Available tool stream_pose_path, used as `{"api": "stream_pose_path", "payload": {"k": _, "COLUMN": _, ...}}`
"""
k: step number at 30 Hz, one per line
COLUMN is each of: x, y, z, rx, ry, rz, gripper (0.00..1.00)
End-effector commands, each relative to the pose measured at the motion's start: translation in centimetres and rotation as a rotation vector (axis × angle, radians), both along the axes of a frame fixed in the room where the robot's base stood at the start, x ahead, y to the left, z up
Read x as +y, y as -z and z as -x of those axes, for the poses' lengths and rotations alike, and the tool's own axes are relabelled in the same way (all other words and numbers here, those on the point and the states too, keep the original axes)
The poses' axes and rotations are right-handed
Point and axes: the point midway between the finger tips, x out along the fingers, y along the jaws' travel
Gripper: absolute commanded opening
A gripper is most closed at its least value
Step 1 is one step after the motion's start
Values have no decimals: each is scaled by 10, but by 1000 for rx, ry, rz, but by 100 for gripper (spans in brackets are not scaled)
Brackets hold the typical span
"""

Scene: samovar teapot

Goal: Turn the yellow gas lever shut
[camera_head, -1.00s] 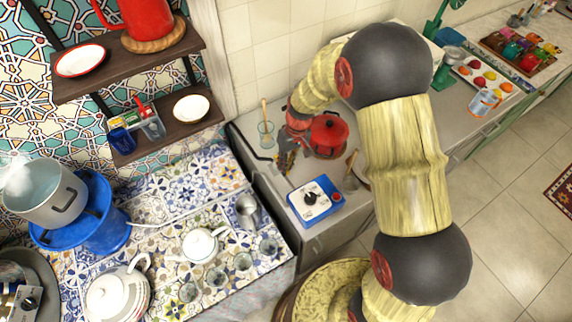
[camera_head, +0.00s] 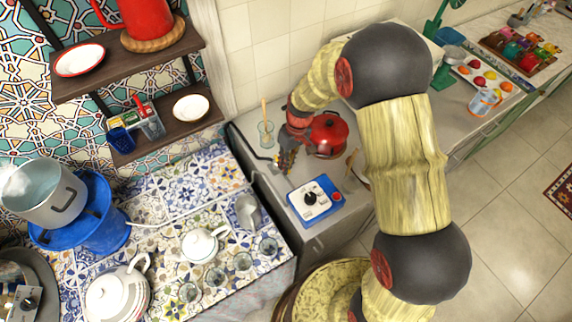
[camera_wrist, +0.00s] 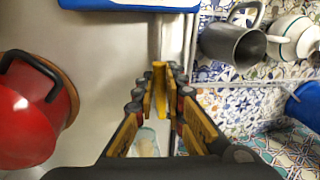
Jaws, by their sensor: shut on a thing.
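The yellow gas lever (camera_wrist: 159,82) is a narrow upright bar in the middle of the wrist view. My gripper (camera_wrist: 160,72) has its fingers on either side of the lever and is shut on it. In the head view my gripper (camera_head: 287,158) is small and dark, low at the back of the grey counter, beside the edge of the tiled table. The lever cannot be made out there.
A red pot (camera_head: 326,133) stands close right of my gripper, and a glass (camera_head: 266,134) is behind it. A blue-and-white box with a knob (camera_head: 315,199) is in front. A metal pitcher (camera_head: 248,212) and white teapot (camera_head: 202,244) are on the tiled table.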

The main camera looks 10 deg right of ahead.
Motion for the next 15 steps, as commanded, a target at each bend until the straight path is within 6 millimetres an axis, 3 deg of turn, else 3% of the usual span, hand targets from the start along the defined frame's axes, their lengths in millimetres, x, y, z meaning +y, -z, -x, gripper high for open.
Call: {"api": "stream_pose_path", "payload": {"k": 15, "x": -17, "y": 0, "z": -18, "rx": -1, "ry": -435, "rz": 0, "gripper": 0}}
